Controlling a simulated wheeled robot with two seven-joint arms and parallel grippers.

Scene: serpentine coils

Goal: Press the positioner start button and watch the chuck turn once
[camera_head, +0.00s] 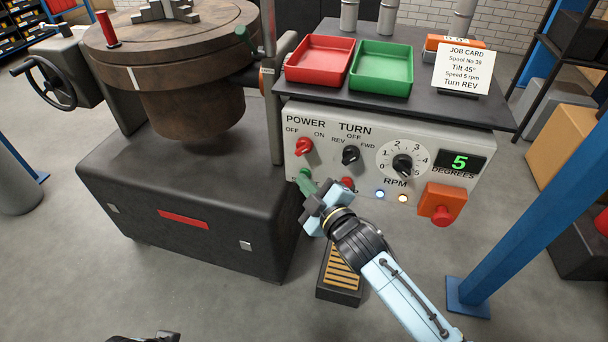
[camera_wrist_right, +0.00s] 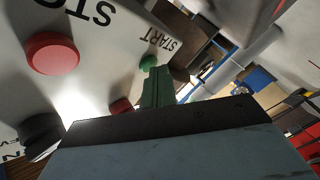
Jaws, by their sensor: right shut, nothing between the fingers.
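My right gripper (camera_head: 306,180) is shut and empty at the lower left of the control panel (camera_head: 325,120). In the right wrist view its green fingers (camera_wrist_right: 157,88) point at the green start button (camera_wrist_right: 148,61) under the word START. The tips are at or just short of it; I cannot tell whether they touch. In the head view the gripper hides this button. The red stop button (camera_wrist_right: 52,53) is beside it. The chuck (camera_head: 166,11) sits on the round brown positioner table (camera_head: 170,45). A dark part at the bottom edge may be my left gripper (camera_head: 145,338).
The panel has a red power knob (camera_head: 304,147), a turn knob (camera_head: 350,155), an RPM dial (camera_head: 402,165), a display (camera_head: 459,162) reading 5 degrees and an orange box (camera_head: 442,199). Trays stand on the shelf above. A blue post (camera_head: 540,200) rises at right.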

